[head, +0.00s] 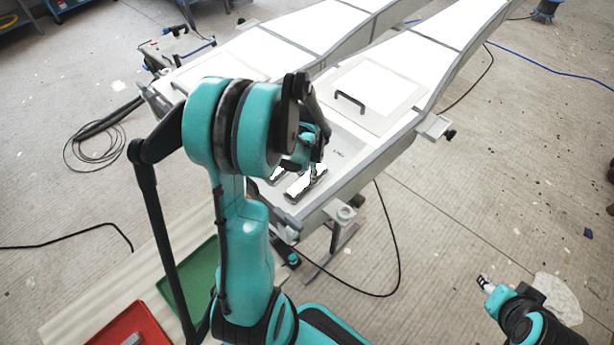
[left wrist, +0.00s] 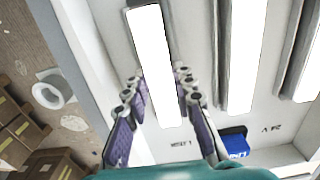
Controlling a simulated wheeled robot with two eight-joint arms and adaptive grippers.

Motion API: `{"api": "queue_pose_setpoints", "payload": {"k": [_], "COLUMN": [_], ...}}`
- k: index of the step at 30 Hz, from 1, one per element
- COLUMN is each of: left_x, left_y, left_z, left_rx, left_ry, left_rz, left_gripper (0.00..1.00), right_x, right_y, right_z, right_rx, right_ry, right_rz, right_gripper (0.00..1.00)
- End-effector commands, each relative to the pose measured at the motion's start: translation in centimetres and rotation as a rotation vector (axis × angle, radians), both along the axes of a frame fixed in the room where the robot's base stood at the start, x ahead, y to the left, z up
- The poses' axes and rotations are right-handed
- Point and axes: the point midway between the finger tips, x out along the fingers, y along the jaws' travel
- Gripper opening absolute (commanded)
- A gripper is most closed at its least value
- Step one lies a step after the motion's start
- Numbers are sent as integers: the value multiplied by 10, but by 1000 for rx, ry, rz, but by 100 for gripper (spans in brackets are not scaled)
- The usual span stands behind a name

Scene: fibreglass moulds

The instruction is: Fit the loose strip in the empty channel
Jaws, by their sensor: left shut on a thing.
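My left gripper (head: 312,172) is over the near end of the long white mould (head: 345,178). In the left wrist view its two purple-padded fingers (left wrist: 160,80) are shut on a bright white strip (left wrist: 153,60), which lies between the fingertips and runs away from me. Other white strips (left wrist: 246,50) (left wrist: 308,75) lie to its right beside grey bands. In the head view a pale strip (head: 305,184) shows below the gripper, partly hidden by my arm. I cannot tell which channel is empty. My right gripper (head: 486,284) is at the lower right, away from the mould; its jaws are too small to read.
A blue block (left wrist: 235,143) shows near the strips in the left wrist view. A flat panel with a black handle (head: 350,100) lies on the mould. Red (head: 150,325) and green (head: 195,280) trays are at the lower left. Cables lie on the floor.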

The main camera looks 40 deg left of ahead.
Motion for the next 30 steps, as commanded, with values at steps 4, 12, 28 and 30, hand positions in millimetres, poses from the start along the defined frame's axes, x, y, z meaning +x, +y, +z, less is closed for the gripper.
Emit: {"api": "queue_pose_setpoints", "payload": {"k": [4,12,28,30], "left_x": [0,0,0,0], "left_y": [0,0,0,0], "left_z": [-3,-2,82,95], "left_rx": [0,0,0,0], "left_ry": [0,0,0,0], "left_rz": [0,0,0,0], "left_gripper": [41,46,46,46], "right_x": [0,0,0,0], "right_y": [0,0,0,0], "right_z": [-3,-2,25,28], "right_rx": [0,0,0,0], "right_ry": [0,0,0,0], "right_rz": [0,0,0,0], "right_gripper": [40,40,40,40]}}
